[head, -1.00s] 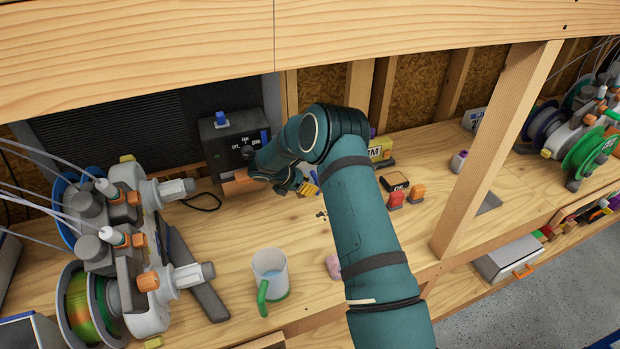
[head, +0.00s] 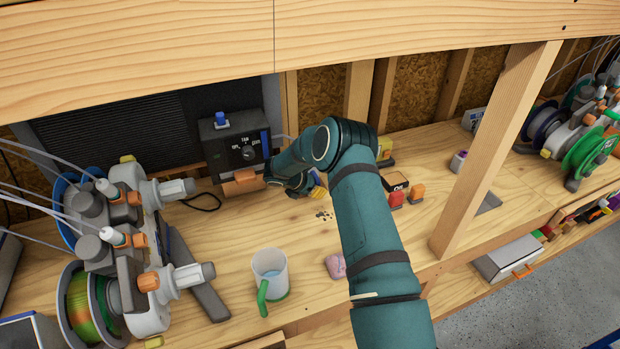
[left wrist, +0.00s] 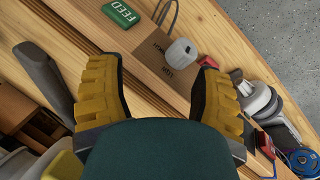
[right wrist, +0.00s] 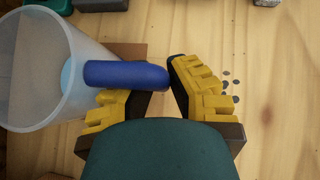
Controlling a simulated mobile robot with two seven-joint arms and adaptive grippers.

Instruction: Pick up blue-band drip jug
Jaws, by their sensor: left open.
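The drip jug (right wrist: 35,75) is a clear, frosted cup with a blue handle (right wrist: 125,75), at the left of the right wrist view. Its band does not show clearly there. My right gripper (right wrist: 163,82) is open at the handle. The handle's end reaches over the left finger towards the gap, and the right finger stands apart from it. In the head view my right arm covers most of this spot. My left gripper (left wrist: 157,65) is open and empty in the left wrist view, and is out of the head view.
A similar cup with a green handle (head: 271,270) stands at the bench front. A pink lump (head: 336,266) lies near it. A dark control box (head: 235,145) stands behind, with a spool machine (head: 125,240) at left. A wooden post (head: 490,150) rises at right. Small dark bits (head: 324,214) lie on the bench.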

